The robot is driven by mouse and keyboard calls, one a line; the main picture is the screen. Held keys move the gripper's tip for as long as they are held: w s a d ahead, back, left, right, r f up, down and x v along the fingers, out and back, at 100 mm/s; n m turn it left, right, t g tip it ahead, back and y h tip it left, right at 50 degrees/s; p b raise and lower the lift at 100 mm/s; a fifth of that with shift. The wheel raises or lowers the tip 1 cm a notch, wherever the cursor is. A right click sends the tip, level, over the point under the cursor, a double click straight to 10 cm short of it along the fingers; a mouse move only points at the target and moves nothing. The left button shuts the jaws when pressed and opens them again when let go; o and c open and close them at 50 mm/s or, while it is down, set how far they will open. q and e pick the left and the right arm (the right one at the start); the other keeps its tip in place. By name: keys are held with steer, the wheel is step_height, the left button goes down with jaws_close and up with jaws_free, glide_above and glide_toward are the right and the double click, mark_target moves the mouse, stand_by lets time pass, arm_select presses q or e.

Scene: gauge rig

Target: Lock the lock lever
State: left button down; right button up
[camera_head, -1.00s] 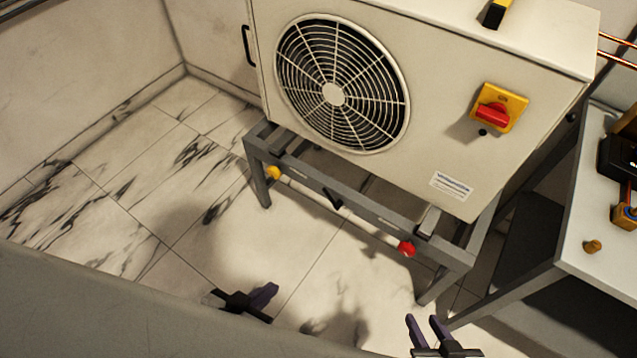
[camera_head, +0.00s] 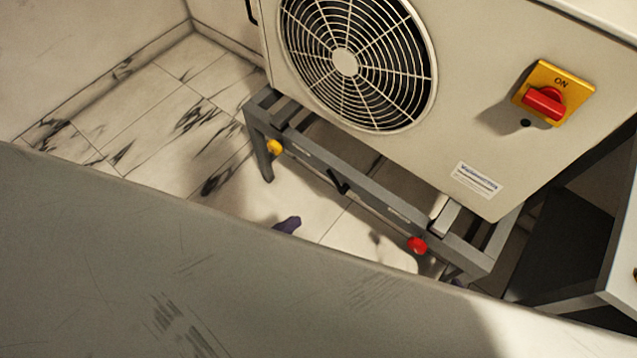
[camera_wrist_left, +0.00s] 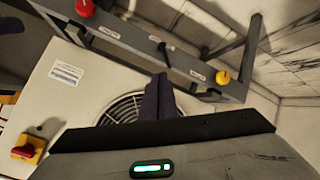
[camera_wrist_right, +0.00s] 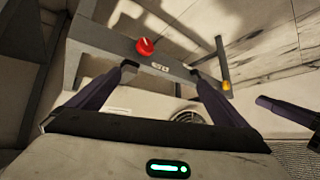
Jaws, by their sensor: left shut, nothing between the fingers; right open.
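A small black lever (camera_head: 338,183) sits midway on the grey frame's front bar, between a yellow knob (camera_head: 274,147) and a red knob (camera_head: 417,245). I take it as the lock lever; its label is too small to read. In the left wrist view the lever (camera_wrist_left: 163,50) shows just beyond my left gripper (camera_wrist_left: 160,80), which is shut and empty; contact cannot be told. My right gripper (camera_wrist_right: 160,72) is open and empty, facing the bar near the red knob (camera_wrist_right: 145,47).
The beige fan unit (camera_head: 460,130) stands on the grey frame (camera_head: 370,205), with a red-and-yellow switch (camera_head: 545,103) marked ON. A grey foreground surface covers the lower head view and hides most of both grippers. A table (camera_head: 622,270) stands at right. Marble floor is open at left.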

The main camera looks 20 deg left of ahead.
mark_target(318, 161)
arm_select(q)
steer(key=w+a+f+n+t+b, duration=0.2)
steer(key=w+f+n+b, duration=0.4)
steer(key=n+b, duration=0.3)
steer(key=w+a+f+n+t+b, duration=0.3)
steer(key=w+f+n+t+b, duration=0.1)
steer(key=w+f+n+b, duration=0.3)
steer(key=n+b, duration=0.2)
steer(key=b, duration=0.2)
steer(key=shift+a+f, duration=0.15)
steer(key=shift+f, duration=0.2)
arm_select(e)
steer(key=w+a+f, duration=0.1)
steer(key=f, duration=0.6)
steer(key=a+f+y, duration=0.1)
steer(key=a+f, duration=0.1)
steer(key=f, duration=0.6)
steer(key=shift+w+a, duration=0.3)
steer(key=shift+w, duration=0.1)
arm_select(q)
steer(key=shift+w, duration=0.1)
arm_select(e)
steer(key=shift+f, duration=0.15)
